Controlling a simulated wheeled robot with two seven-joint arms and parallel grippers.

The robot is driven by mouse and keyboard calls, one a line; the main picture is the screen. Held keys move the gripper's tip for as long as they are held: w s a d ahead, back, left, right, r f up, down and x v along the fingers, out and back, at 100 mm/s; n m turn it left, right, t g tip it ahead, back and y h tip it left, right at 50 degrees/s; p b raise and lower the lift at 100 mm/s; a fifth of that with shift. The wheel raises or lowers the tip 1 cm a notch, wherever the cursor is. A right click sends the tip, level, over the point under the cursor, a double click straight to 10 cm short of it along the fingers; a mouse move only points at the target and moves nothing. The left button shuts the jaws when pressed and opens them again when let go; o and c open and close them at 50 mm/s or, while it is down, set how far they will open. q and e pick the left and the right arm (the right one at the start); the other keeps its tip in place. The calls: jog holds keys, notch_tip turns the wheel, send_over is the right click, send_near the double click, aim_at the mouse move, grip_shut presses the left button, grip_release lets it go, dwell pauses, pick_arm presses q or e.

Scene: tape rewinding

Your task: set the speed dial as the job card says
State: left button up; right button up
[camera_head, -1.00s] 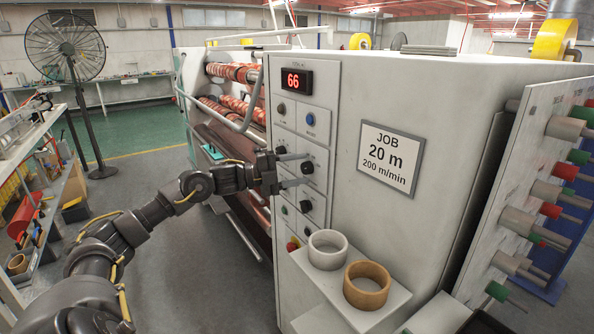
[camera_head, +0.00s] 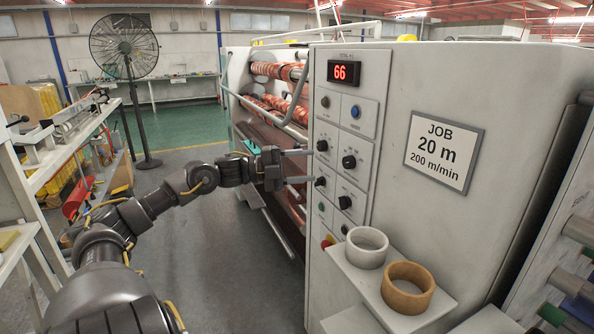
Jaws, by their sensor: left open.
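The job card (camera_head: 443,150) on the machine's front reads "JOB 20 m 200 m/min". The control panel (camera_head: 345,130) carries a red display (camera_head: 344,73) reading 66. Below it are several black knobs, including an upper right knob (camera_head: 349,162), an upper left knob (camera_head: 322,145) and a lower right knob (camera_head: 344,202). Their labels and pointer marks are too small to read, so I cannot tell which is the speed dial. My left gripper (camera_head: 308,165) is open and empty, its fingers pointing right at the panel's left edge, apart from the upper right knob. My right gripper is not in view.
A shelf (camera_head: 345,268) juts from the machine below the panel, with a white ring (camera_head: 367,247) and a brown ring (camera_head: 407,287) on it. A fan (camera_head: 125,60) stands behind. The floor left of the machine is open.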

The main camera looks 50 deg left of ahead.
pick_arm(q)
jog(key=shift+v, duration=0.8)
jog(key=shift+a, duration=0.1)
